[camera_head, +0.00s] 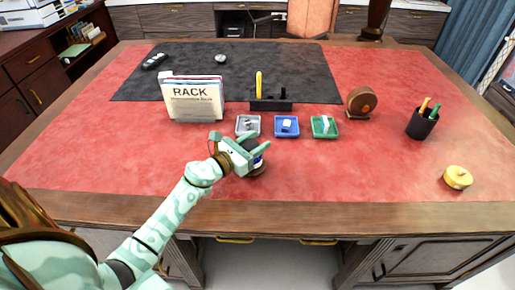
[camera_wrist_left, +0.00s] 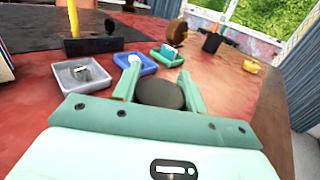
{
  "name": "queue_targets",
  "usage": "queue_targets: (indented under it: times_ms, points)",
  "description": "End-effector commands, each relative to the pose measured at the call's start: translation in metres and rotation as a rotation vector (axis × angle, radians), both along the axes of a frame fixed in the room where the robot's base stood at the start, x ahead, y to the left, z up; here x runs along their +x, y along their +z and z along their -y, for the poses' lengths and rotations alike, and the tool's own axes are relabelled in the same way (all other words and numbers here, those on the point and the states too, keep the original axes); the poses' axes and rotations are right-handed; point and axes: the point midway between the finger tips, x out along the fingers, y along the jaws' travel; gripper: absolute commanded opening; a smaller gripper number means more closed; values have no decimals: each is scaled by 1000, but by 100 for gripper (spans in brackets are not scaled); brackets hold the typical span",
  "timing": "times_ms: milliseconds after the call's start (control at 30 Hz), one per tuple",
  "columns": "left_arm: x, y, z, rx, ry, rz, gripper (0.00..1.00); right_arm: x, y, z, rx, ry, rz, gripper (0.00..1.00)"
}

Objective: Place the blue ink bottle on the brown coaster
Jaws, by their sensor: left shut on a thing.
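My left gripper (camera_head: 256,152) is shut on the blue ink bottle (camera_head: 259,161), near the front middle of the red desk top. Only a strip of blue and white of the bottle shows past the fingers in the head view. In the left wrist view its dark round top (camera_wrist_left: 160,94) sits between the two green fingers. A dark round edge (camera_head: 258,171) shows just below the bottle; I cannot tell whether it is the brown coaster, or whether the bottle touches it. No other flat brown coaster is clearly visible. My right gripper is not in view.
Behind the gripper stand a grey tray (camera_head: 248,126), a blue tray (camera_head: 286,127) and a green tray (camera_head: 324,127). A rack of papers (camera_head: 194,100) is behind left. A round brown object (camera_head: 361,101), pen cup (camera_head: 422,123) and yellow object (camera_head: 458,177) are right. The front right is clear.

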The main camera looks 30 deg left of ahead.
Motion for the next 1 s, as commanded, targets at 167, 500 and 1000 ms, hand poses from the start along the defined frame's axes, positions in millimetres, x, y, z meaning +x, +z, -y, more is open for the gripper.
queue_targets:
  times_ms: [167,500,1000]
  points:
    - [0,-4,0,1,0,4,0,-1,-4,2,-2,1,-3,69]
    - [0,-8,0,1,0,2,59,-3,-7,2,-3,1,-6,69]
    - [-19,-6,-5,2,1,-1,65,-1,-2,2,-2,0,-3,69]
